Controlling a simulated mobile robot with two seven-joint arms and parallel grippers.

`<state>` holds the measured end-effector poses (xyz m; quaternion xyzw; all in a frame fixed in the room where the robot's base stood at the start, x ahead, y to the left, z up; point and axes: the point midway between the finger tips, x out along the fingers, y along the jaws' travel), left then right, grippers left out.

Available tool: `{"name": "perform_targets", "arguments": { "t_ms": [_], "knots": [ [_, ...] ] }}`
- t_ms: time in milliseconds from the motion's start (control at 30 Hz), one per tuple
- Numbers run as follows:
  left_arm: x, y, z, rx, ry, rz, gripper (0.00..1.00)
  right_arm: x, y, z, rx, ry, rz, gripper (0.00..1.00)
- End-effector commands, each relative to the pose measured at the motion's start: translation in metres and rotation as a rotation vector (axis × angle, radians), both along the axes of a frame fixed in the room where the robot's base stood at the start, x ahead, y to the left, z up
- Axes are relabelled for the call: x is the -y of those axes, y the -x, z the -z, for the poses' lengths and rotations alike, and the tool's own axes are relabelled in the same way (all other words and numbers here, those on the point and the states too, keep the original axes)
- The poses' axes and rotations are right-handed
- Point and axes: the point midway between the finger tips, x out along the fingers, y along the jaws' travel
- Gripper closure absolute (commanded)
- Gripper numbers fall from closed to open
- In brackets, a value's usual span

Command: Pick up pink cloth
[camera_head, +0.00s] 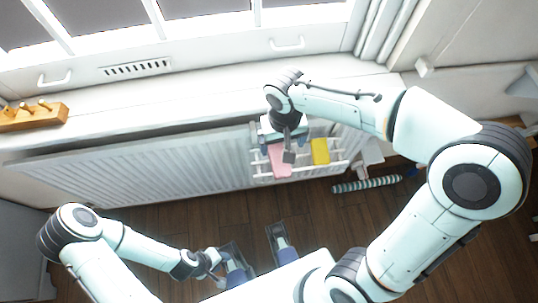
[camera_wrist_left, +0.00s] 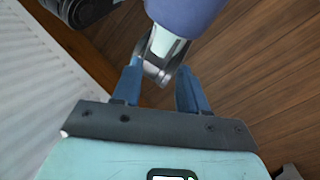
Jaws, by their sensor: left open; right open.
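The pink cloth (camera_head: 280,160) hangs on a white wire rack at the right end of the radiator. My right gripper (camera_head: 285,143) is open just above it, with its blue fingers near either side of the cloth's top. The gripper partly hides the cloth's upper end, and I cannot tell whether they touch. My left gripper (camera_head: 215,266) is open low over the floor, far from the cloth. In the left wrist view my left gripper (camera_wrist_left: 160,92) shows open blue fingers with no cloth between them.
A yellow cloth (camera_head: 320,151) hangs right of the pink one on the white rack (camera_head: 300,172). The radiator (camera_head: 150,176) stands under the sill. A wooden peg rack (camera_head: 35,115) sits on the sill. A striped roll (camera_head: 367,184) lies on the wooden floor.

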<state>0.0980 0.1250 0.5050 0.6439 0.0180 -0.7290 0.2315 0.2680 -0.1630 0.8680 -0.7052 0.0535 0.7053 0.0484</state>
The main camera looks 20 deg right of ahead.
Motion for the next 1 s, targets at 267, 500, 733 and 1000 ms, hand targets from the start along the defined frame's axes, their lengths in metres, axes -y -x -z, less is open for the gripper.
{"name": "perform_targets", "arguments": {
  "t_ms": [267, 500, 733, 1000],
  "knots": [
    [0.0, -0.004, 0.011, 0.014, -0.001, -0.003, 0.57, 0.001, 0.001, 0.052, -0.005, 0.002, 0.0, 0.11],
    [0.0, -0.007, 0.016, 0.025, -0.003, -0.005, 0.57, 0.001, 0.0, 0.078, -0.002, 0.001, 0.0, 0.11],
    [0.0, -0.01, 0.023, 0.033, -0.005, -0.007, 0.57, 0.001, 0.0, 0.105, -0.005, 0.001, -0.001, 0.11],
    [-0.002, -0.016, 0.03, 0.053, -0.012, -0.013, 0.57, 0.001, -0.001, 0.132, -0.002, 0.001, 0.0, 0.11]
  ]
}}
